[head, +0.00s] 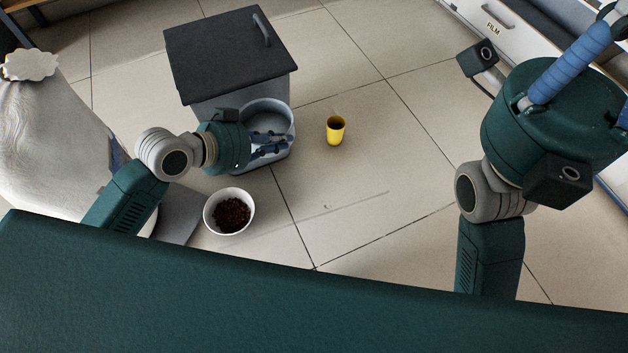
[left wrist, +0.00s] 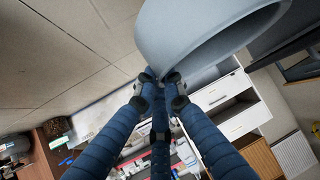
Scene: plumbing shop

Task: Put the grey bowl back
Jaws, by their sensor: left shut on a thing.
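The grey bowl (head: 281,113) is in the head view, in front of the dark-topped cabinet. My left gripper (head: 282,141) is shut on its wall, with the blue fingers lying across the near side. In the left wrist view the bowl (left wrist: 185,38) fills the top, its opening facing right, and the fingertips (left wrist: 160,80) meet at its edge. How high it is above the floor is hard to tell. My right gripper (head: 580,60) is at the upper right of the head view. Its fingers run toward the picture's edge and their tips are partly cut off.
A white bowl (head: 211,212) with brown bits stands on the floor below the left gripper. A yellow cup (head: 336,131) stands to the right of the grey bowl. The cabinet (head: 225,55) is behind it; a pale sack (head: 45,140) is far left. The tiled floor at centre right is clear.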

